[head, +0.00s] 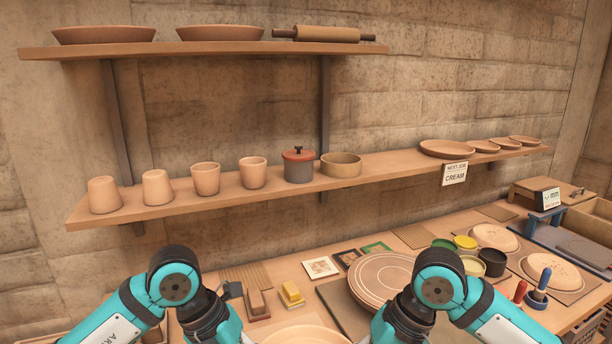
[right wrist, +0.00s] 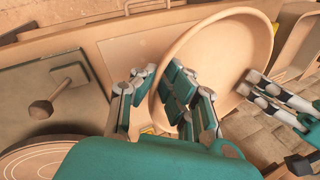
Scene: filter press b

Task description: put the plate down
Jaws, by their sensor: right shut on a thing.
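A large, shallow tan clay plate (right wrist: 232,48) fills the middle of the right wrist view, its inside facing the camera. My right gripper (right wrist: 170,80) is shut on the plate's near rim, with fingers on both sides of the wall. My left gripper (right wrist: 247,82) is at the opposite rim; its tips look close to or touching it, and I cannot tell whether they grip. In the head view part of the plate (head: 306,336) shows at the bottom edge between my arms. Both grippers are below that view.
A round grooved disc (head: 380,278) lies on the bench behind my right arm. Yellow and brown blocks (head: 291,294) and small tiles (head: 321,267) lie nearby.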

